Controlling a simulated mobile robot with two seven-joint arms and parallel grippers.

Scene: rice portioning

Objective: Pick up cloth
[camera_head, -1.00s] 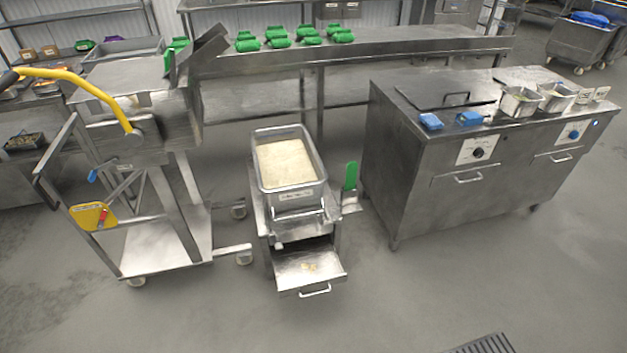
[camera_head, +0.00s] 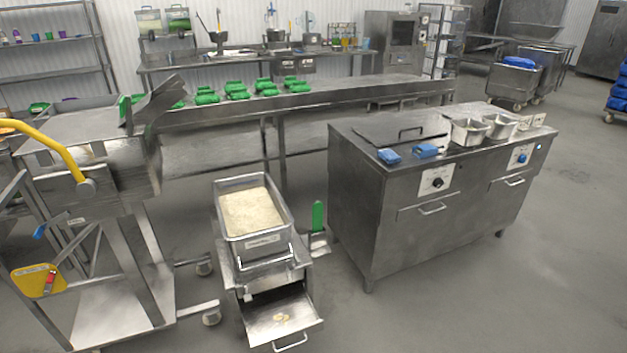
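Two small blue folded items that look like cloths lie on the top of the steel cabinet (camera_head: 352,165) at the right. The left blue cloth (camera_head: 389,156) lies near the cabinet's front left edge. The other blue cloth (camera_head: 427,151) lies just right of it. The two are apart. Neither of my grippers is in view.
Metal pans (camera_head: 468,132) stand right of the cloths. A rice tray (camera_head: 285,212) sits on a low stand with its drawer (camera_head: 281,313) open. A steel trolley (camera_head: 130,307) stands left. Green items (camera_head: 237,92) lie on the long bench.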

